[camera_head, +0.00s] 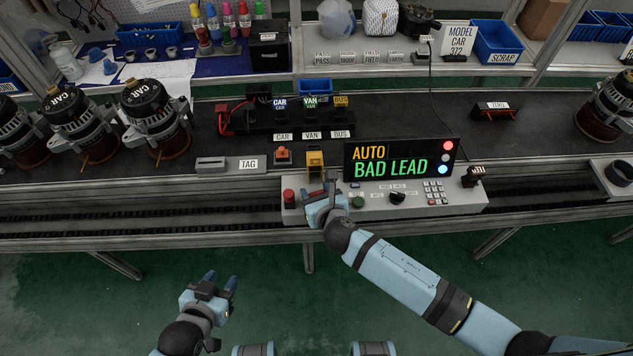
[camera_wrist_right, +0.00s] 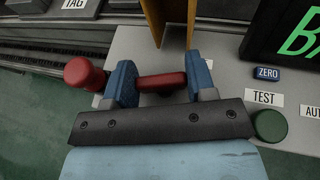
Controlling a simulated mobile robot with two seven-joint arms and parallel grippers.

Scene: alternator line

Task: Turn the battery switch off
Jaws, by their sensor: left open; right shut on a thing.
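A red switch handle (camera_wrist_right: 160,82) lies crosswise between the fingers of my right gripper (camera_wrist_right: 160,75) in the right wrist view. The gripper is shut on it. No label shows on it, so I cannot read whether it is the battery switch, or its setting. In the head view my right gripper (camera_head: 325,193) is at the left part of the grey control panel (camera_head: 410,208) and hides the handle. My left gripper (camera_head: 210,285) is open and empty, low in front of the bench, away from the panel.
A red mushroom button (camera_wrist_right: 85,74) stands close left of my right gripper, and a green button (camera_wrist_right: 270,126) to its right. A yellow bracket (camera_head: 315,161) rises just behind. The display (camera_head: 400,160) reads "AUTO BAD LEAD". Alternators (camera_head: 155,115) stand on the left.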

